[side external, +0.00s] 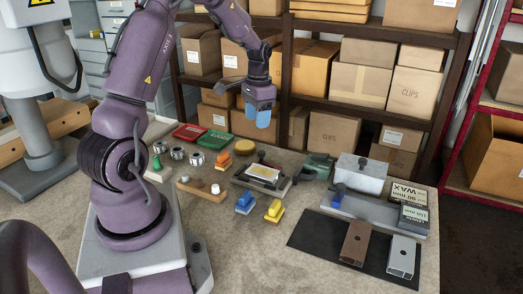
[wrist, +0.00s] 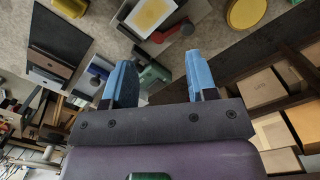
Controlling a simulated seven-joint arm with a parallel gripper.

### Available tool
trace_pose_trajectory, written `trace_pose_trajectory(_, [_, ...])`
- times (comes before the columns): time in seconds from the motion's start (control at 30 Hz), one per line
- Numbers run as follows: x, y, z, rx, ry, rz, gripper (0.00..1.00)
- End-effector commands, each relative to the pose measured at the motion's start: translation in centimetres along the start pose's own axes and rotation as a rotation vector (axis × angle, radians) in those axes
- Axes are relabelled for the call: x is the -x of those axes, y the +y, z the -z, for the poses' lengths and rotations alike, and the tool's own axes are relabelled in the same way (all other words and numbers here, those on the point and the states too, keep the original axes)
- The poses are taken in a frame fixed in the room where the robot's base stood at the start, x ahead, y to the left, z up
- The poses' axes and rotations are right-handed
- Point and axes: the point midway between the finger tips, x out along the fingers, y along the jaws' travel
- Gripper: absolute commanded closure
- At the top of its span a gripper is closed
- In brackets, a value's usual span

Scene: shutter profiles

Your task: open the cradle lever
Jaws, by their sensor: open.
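The likely cradle is the grey block (side external: 361,178) on a long grey base (side external: 375,210) at the right of the table. A small dark blue knobbed part (side external: 340,188) stands at its near left and another (side external: 362,163) shows on the block's top; I cannot tell which is the lever. A brown profile (side external: 355,243) and a silver profile (side external: 401,256) lie on the black mat (side external: 313,236). My gripper (side external: 262,118) hangs above the back of the table, left of the grey block and apart from everything. Its blue fingers (wrist: 160,80) are spread and empty in the wrist view.
A green device (side external: 318,166) and a framed plate with a yellow patch (side external: 262,174) lie left of the grey block. Wax boxes (side external: 412,205) stand at the right edge. Shelves of cartons (side external: 360,84) rise behind the table. Blue and yellow stamps (side external: 274,210) stand in front.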

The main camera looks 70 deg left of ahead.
Motion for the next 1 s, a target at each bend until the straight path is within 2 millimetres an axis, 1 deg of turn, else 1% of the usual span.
trace_pose_trajectory(0.03, [-1.3, -1.5, 0.6, -0.033, -0.006, -0.006, 0.48])
trace_pose_trajectory(0.1, [-2.2, -3.0, 1.6, -0.111, 0.003, -0.002, 0.48])
trace_pose_trajectory(0.13, [-2.1, -3.4, 2.3, -0.153, 0.013, 0.006, 0.48])
trace_pose_trajectory(0.2, [-1.0, -4.0, 3.3, -0.235, 0.041, 0.031, 0.48])
trace_pose_trajectory(0.27, [-0.7, -4.1, 3.5, -0.285, 0.046, 0.038, 0.48])
trace_pose_trajectory(0.37, [-1.0, -4.0, 3.4, -0.332, 0.042, 0.036, 0.48])
trace_pose_trajectory(0.47, [-1.7, -4.0, 3.4, -0.344, 0.04, 0.035, 0.48])
trace_pose_trajectory(0.57, [-3.2, -4.0, 3.4, -0.343, 0.039, 0.033, 0.48])
trace_pose_trajectory(0.8, [-8.2, -4.1, 3.6, -0.341, 0.038, 0.033, 0.48])
trace_pose_trajectory(1.0, [-11.7, -4.2, 3.9, -0.341, 0.041, 0.035, 0.48])
